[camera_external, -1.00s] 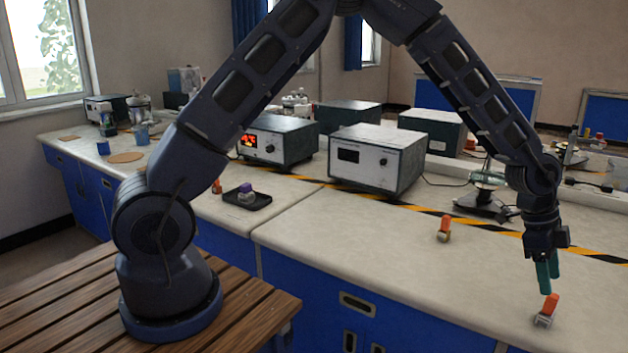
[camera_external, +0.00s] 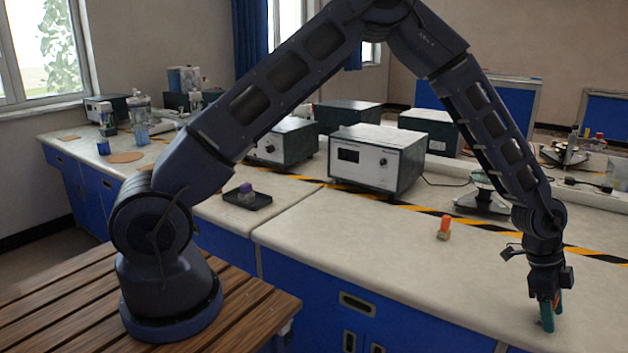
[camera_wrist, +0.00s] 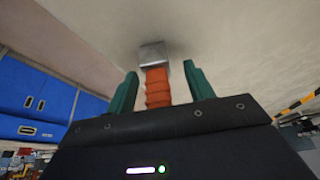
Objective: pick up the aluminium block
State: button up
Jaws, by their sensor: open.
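The aluminium block (camera_wrist: 153,54) is a small grey metal cube with a ribbed orange handle (camera_wrist: 158,88) on it. It stands on the pale bench near the front edge at the right. My gripper (camera_wrist: 161,72) is open, its two green fingers on either side of the orange handle in the wrist view, with a gap showing on both sides. In the external view my gripper (camera_external: 548,314) points down over the block's spot and hides most of the block and handle.
A similar orange-handled piece (camera_external: 444,228) with a brownish base stands further left on the bench. Behind are a grey instrument box (camera_external: 398,166), a dark stand (camera_external: 484,203) and yellow-black tape. The bench around my gripper is clear.

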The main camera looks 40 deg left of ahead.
jog(key=c, duration=1.1)
